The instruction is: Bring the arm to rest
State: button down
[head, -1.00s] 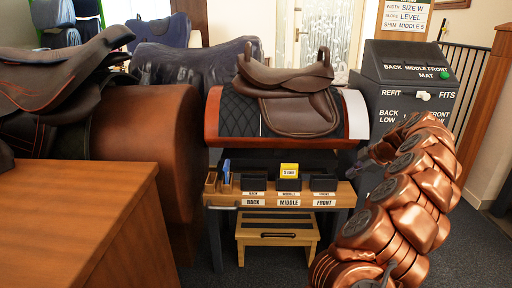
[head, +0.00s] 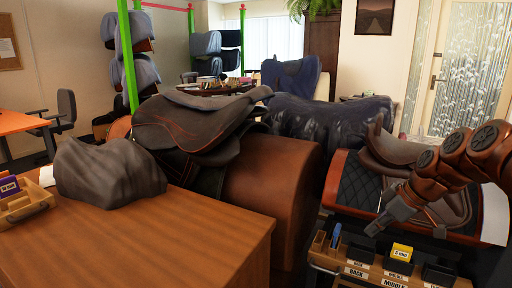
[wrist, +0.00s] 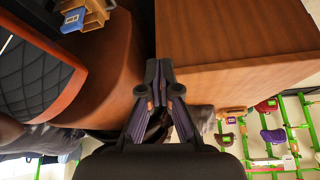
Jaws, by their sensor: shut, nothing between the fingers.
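My gripper (head: 378,226) shows in the head view at the end of my copper-coloured arm, which reaches in from the right edge. It points left and down, in front of the brown saddle (head: 397,150) on its stand, above the shim trays. In the wrist view my gripper (wrist: 159,72) has its two fingers together, with nothing between them. The wooden desk (wrist: 235,55) lies beyond the fingertips there. I cannot see it touching anything.
Below the gripper stands a shim bench with black trays (head: 397,268). At left are the wooden desk (head: 190,225), a grey lump (head: 108,172) and a wooden tray (head: 25,207). A dark saddle (head: 195,122) sits on a brown body form (head: 262,185). Green racks (wrist: 293,128) stand farther off.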

jog(key=s+a+r+m+g+h+p, duration=0.1)
jog(key=s+a+r+g+p, duration=0.1)
jog(key=s+a+r+p, duration=0.35)
jog(key=s+a+r+m+g+h+p, duration=0.1)
jog(key=s+a+r+m+p, duration=0.1)
jog(key=s+a+p, duration=0.4)
jog(key=s+a+r+m+g+h+p, duration=0.1)
jog(key=s+m+p, duration=0.2)
jog(key=s, duration=0.7)
jog(key=s+a+r+m+g+h+p, duration=0.1)
jog(key=s+p, duration=0.4)
jog(key=s, duration=0.5)
jog(key=shift+s+a+r+m+g, duration=0.25)
jog(key=shift+a+r+m, duration=0.35)
jog(key=shift+m, duration=0.5)
jog(key=shift+d, duration=0.2)
